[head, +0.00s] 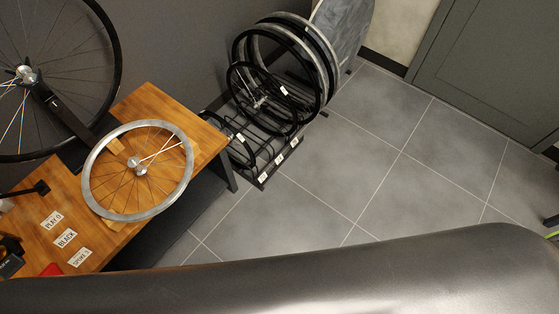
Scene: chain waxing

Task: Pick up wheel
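A spoked wheel with a bare silver rim (92,188) lies flat on the wooden bench at left. Its silver hub sits at its middle and some of its spokes look white. A larger wheel with a black tyre (117,75) stands at the upper left and is cut off by the frame edge. Several more wheels (320,88) stand upright in a low black floor rack (262,182) at the top middle. I cannot tell which wheel the task means. Neither of my grippers is in view.
The wooden bench (150,100) also carries small white labels (66,238), a black clamp-like part and a red item at its near edge. The grey tiled floor (350,180) is clear right of the rack. A dark grey cabinet or door (490,60) stands at the upper right.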

